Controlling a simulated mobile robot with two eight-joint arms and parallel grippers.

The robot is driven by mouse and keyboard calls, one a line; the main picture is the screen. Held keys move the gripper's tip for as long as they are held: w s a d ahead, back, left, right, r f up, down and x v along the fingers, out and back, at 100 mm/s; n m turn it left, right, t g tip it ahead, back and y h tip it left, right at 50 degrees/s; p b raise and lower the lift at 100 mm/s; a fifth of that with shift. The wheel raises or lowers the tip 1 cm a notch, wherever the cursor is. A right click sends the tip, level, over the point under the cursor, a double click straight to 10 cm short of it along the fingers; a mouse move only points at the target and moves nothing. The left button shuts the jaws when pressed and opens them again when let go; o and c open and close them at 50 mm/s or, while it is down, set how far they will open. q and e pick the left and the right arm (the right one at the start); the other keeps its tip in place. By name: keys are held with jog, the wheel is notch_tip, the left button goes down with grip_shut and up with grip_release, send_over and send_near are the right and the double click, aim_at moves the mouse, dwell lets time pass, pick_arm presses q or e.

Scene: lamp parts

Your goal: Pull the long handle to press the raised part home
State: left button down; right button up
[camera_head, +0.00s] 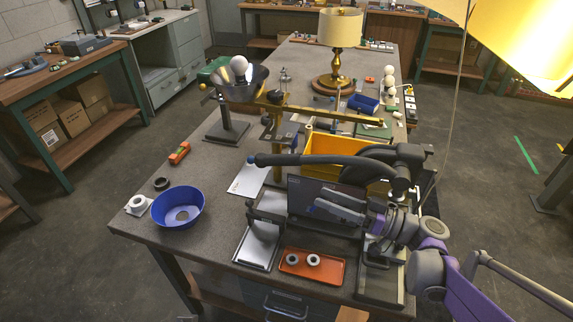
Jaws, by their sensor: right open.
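The long handle (310,160) is a dark lever with a blue tip. It runs roughly level to the left from the black head of a press (405,160) at the right front of the workbench. My right gripper (258,207) appears to reach left from its purple wrist, below the handle and apart from it in this view. It is open and looks empty. My arm and gripper cover much of the press. The raised part cannot be made out. My left gripper is not in view.
A yellow bin (325,146) stands behind the handle. An orange tray (312,267) with two rings lies at the front edge, beside a grey plate (256,247). A blue bowl (178,208) sits at the left. A brass lamp (336,75) stands at the back.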

jog(key=w+d+r+n+t+y, duration=0.1)
jog(key=w+d+r+n+y, duration=0.15)
jog(key=d, duration=0.25)
send_near(284, 160)
jog(key=w+a, duration=0.3)
jog(key=a, duration=0.2)
jog(key=x, duration=0.2)
jog(key=p+x, duration=0.1)
jog(key=x, duration=0.1)
jog(key=shift+w+a+r, duration=0.1)
jog(key=shift+w+r, duration=0.15)
jog(key=shift+r, duration=0.25)
grip_shut()
dwell(0.6)
